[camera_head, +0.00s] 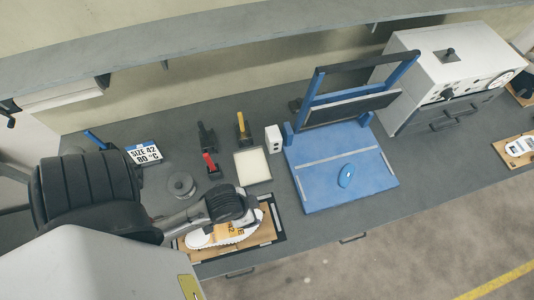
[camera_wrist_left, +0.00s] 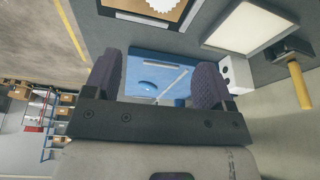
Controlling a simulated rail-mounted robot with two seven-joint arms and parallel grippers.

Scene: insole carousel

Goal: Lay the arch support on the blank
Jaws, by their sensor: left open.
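A white blank (camera_head: 222,238) with a scalloped edge and a tan patch lies on a wooden board (camera_head: 266,236) at the front of the bench. Part of it is hidden under my left arm; its edge also shows at the top of the left wrist view (camera_wrist_left: 180,12). A small blue oval piece, which looks like the arch support (camera_head: 347,176), lies on the blue press bed (camera_head: 318,190). My left gripper (camera_head: 245,212) is over the board, open. In the left wrist view, the space between its fingers (camera_wrist_left: 158,82) is empty, with the press and oval beyond. My right gripper is out of view.
The press's raised frame (camera_head: 350,108) stands behind its bed, beside a white oven-like box (camera_head: 455,70). A cream pad (camera_head: 252,166), red and yellow-handled tools, a grey disc (camera_head: 182,185) and a size card (camera_head: 144,153) lie left of the press. A shelf runs above.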

